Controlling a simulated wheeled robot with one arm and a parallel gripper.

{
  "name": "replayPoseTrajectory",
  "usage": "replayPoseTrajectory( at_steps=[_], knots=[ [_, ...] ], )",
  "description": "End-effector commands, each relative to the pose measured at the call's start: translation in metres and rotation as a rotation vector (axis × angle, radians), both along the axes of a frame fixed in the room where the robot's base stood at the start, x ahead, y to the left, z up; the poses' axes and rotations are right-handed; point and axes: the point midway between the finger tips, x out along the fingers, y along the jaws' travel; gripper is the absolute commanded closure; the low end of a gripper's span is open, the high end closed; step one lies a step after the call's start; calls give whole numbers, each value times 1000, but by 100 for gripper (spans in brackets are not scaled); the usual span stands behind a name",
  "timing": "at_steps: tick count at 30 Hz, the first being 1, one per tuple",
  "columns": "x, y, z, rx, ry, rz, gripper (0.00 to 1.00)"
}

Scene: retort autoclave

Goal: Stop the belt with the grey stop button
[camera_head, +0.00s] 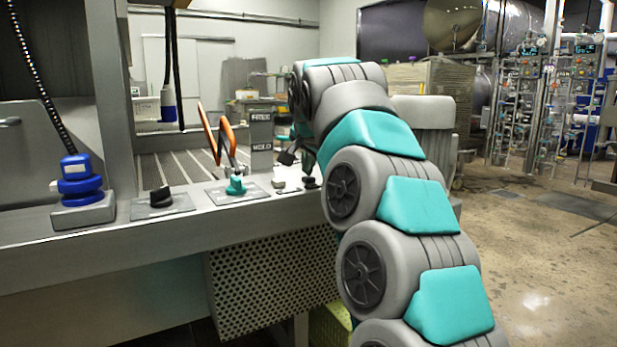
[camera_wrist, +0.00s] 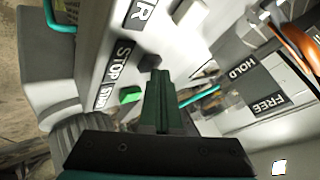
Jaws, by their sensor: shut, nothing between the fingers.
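The grey stop button (camera_wrist: 150,62) is a small dark block beside the STOP label (camera_wrist: 118,60) on the pale panel in the wrist view. A green button (camera_wrist: 131,94) sits beside it, near the START label (camera_wrist: 104,95). My gripper (camera_wrist: 155,76) is shut and empty, with its dark green fingers pointing at the panel. The fingertips appear right by the stop button's lower edge; I cannot tell whether they touch it. In the head view my arm hides much of this panel.
A pale block-shaped control (camera_wrist: 190,12) is beyond the stop button. A FREE/HOLD sign (camera_head: 262,140) stands near an orange-handled lever (camera_head: 228,132). A teal knob (camera_head: 236,185), a black knob (camera_head: 160,197) and a blue device (camera_head: 79,182) line the ledge. Open floor lies right.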

Motion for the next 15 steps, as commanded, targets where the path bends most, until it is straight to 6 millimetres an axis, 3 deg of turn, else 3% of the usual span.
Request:
replayPoseTrajectory(
  at_steps=[15],
  knots=[
    [0,0,3,0,1,0,100]
  ],
)
